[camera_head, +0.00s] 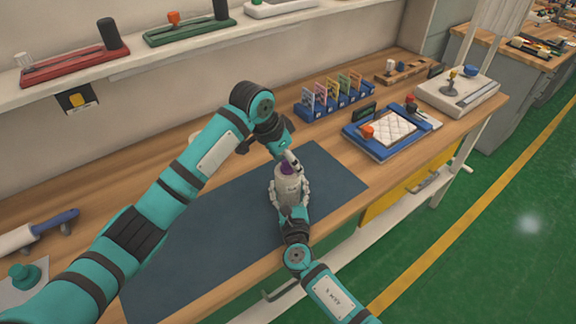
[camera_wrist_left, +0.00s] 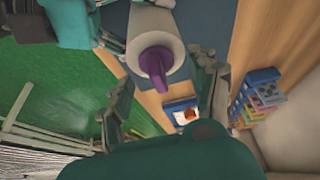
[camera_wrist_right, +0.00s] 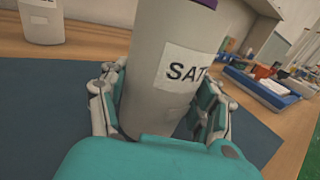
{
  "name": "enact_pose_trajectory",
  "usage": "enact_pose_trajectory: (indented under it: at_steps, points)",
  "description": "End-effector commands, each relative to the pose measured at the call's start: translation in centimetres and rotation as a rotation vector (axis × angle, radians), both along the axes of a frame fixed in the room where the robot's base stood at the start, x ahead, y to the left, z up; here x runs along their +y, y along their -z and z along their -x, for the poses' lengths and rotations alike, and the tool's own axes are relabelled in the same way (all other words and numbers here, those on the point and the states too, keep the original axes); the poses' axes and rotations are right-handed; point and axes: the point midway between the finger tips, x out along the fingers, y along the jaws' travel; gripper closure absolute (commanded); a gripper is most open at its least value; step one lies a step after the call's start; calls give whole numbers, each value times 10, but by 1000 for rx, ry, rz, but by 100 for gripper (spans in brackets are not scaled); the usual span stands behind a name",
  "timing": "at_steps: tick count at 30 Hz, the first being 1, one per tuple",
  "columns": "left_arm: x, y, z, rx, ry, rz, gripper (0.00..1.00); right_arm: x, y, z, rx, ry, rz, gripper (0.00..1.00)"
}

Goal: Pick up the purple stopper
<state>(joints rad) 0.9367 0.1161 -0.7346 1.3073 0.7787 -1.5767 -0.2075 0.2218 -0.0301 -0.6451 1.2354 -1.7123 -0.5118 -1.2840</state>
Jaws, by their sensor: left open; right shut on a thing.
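The purple stopper (camera_head: 286,168) sits in the top of a pale grey bottle (camera_head: 287,186). The left wrist view shows the stopper (camera_wrist_left: 154,66) as a purple cone projecting from the bottle's end (camera_wrist_left: 153,42). My left gripper (camera_wrist_left: 168,88) is open, with its fingers on either side of the stopper and apart from it. My right gripper (camera_wrist_right: 162,100) is shut around the body of the bottle (camera_wrist_right: 168,60), which has a white label starting "SAT". In the head view, my left gripper (camera_head: 291,160) partly hides the stopper, above my right gripper (camera_head: 291,192).
A dark blue mat (camera_head: 215,235) covers the middle of the wooden bench. A blue card rack (camera_head: 335,100) and a blue tray (camera_head: 355,138) stand behind it to the right. Another pale bottle (camera_wrist_right: 42,20) shows in the right wrist view. A wall shelf (camera_head: 140,62) runs along the back.

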Motion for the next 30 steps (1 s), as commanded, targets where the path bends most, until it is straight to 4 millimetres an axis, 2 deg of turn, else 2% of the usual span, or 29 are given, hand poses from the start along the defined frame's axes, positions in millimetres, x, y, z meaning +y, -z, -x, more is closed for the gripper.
enact_pose_trajectory:
  at_steps: [2, 16, 30]
  points:
    - [0, 0, 0, 0, 0, 0, 40, -1, 1, 0, 1, 1, 1, 83]
    - [0, 0, 0, 0, 0, 1, 100, 0, 1, 0, 1, 0, 2, 83]
    - [1, 1, 0, 3, -1, -2, 100, 0, 0, 0, 0, -1, 2, 83]
